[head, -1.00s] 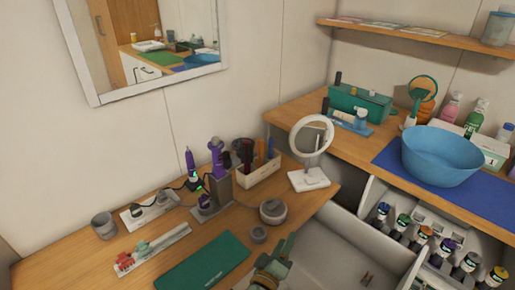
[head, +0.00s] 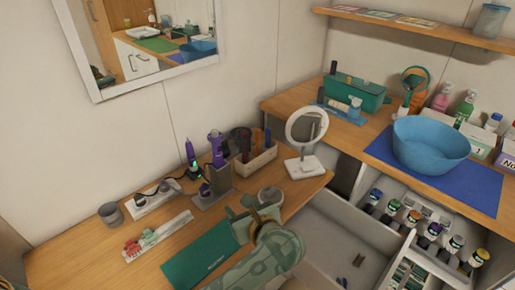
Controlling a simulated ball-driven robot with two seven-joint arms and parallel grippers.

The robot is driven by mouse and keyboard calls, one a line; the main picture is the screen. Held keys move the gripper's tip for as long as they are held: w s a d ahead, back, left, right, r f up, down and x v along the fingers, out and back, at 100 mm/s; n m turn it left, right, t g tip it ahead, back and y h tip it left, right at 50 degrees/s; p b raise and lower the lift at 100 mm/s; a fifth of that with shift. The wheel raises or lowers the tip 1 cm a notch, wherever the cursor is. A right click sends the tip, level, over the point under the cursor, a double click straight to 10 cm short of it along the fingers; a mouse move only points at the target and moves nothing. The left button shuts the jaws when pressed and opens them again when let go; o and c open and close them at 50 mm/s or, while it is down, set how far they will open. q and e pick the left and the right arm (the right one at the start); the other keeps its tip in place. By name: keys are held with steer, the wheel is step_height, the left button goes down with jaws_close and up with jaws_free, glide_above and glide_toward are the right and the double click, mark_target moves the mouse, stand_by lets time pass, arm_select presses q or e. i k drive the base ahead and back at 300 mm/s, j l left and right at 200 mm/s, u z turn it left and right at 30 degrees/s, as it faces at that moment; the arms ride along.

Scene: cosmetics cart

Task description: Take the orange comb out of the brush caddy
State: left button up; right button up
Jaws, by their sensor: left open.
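The brush caddy (head: 261,162) is a pale box near the back of the wooden counter. It holds dark brushes, a blue-handled item and an orange-brown upright piece that looks like the orange comb (head: 257,139). The comb's lower part is hidden inside the caddy. My left gripper (head: 247,211) is open and appears empty. It is in front of the caddy, over the counter near the green mat, and apart from the comb. My right gripper is not in view.
A purple styling tool in a grey stand (head: 214,182) is left of the caddy. A round mirror (head: 305,167) stands right of it. A grey round container (head: 270,195) sits between my gripper and the caddy. The green mat (head: 198,257) lies in front; an open drawer is at right.

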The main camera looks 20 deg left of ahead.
mark_target(256, 150)
steer(key=i, duration=1)
